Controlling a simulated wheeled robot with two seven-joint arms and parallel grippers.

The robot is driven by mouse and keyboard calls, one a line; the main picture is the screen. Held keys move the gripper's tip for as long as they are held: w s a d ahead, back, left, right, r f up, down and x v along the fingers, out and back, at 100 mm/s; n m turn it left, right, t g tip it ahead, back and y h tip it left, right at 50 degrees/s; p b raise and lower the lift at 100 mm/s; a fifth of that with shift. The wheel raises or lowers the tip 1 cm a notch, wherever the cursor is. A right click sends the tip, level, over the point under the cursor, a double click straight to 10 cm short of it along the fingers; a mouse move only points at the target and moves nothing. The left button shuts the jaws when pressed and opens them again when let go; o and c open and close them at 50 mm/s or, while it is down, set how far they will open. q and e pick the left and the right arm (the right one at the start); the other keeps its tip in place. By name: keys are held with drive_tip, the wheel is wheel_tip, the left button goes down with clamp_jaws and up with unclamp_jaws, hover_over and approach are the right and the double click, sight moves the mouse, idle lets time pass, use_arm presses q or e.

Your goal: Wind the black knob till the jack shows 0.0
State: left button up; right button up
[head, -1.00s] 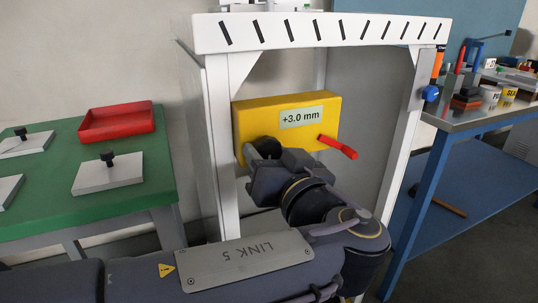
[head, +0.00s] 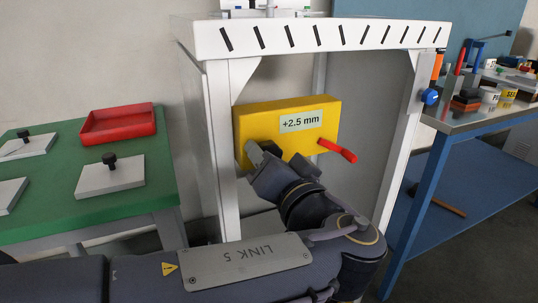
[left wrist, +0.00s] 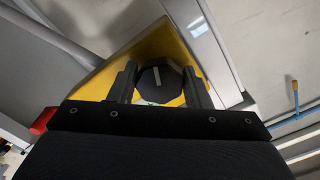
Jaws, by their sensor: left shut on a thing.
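The yellow jack box (head: 311,142) sits inside the white frame under its top. Its display (head: 302,121) reads +2,5 mm. A red handle (head: 337,150) sticks out of the right part of its front. The black knob (left wrist: 160,85), with a pale line on its face, shows in the left wrist view between my left gripper's fingers. My left gripper (left wrist: 159,88) is shut on the knob, a finger on either side. In the head view the left gripper (head: 262,158) covers most of the knob. My right gripper is in no view.
A green table (head: 95,205) with a red tray (head: 118,124) is at left. A blue bench (head: 440,195) is at right.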

use_arm(q)
drive_tip(key=shift+r+m+p, duration=0.15)
drive_tip(key=shift+m+p, duration=3.45)
drive_tip(key=shift+m, duration=1.1)
drive_tip(key=shift+r+m+p, duration=0.15)
drive_tip(key=shift+m+p, duration=3.45)
drive_tip(key=shift+m, duration=1.1)
drive_tip(key=o, duration=1)
drive_tip(key=v, duration=0.8)
